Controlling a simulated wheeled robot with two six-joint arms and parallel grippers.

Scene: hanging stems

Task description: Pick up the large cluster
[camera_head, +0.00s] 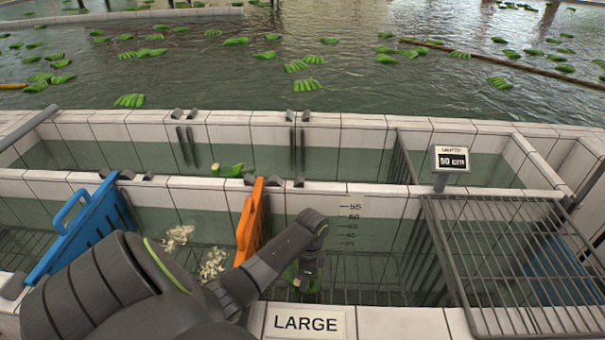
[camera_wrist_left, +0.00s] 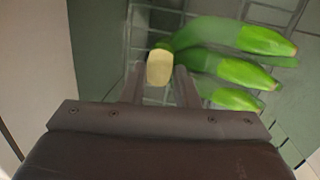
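A green banana cluster (camera_wrist_left: 225,65) floats in the front tank, with a pale cut stem (camera_wrist_left: 159,67). Its fingers point right in the left wrist view; their bright tips show above the water and the rest looks submerged. In the head view the cluster (camera_head: 291,274) is partly hidden under my left gripper (camera_head: 308,262). In the left wrist view my left gripper (camera_wrist_left: 160,85) has its two fingers apart, one on each side of the stem. Small gaps seem to show beside the stem. My right gripper is not in view.
An orange divider (camera_head: 249,225) and a blue divider (camera_head: 78,230) stand left of the cluster. A LARGE sign (camera_head: 305,323) is on the front wall. A metal rack (camera_head: 490,245) covers the right side. Another green cluster (camera_head: 232,171) lies in the rear channel.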

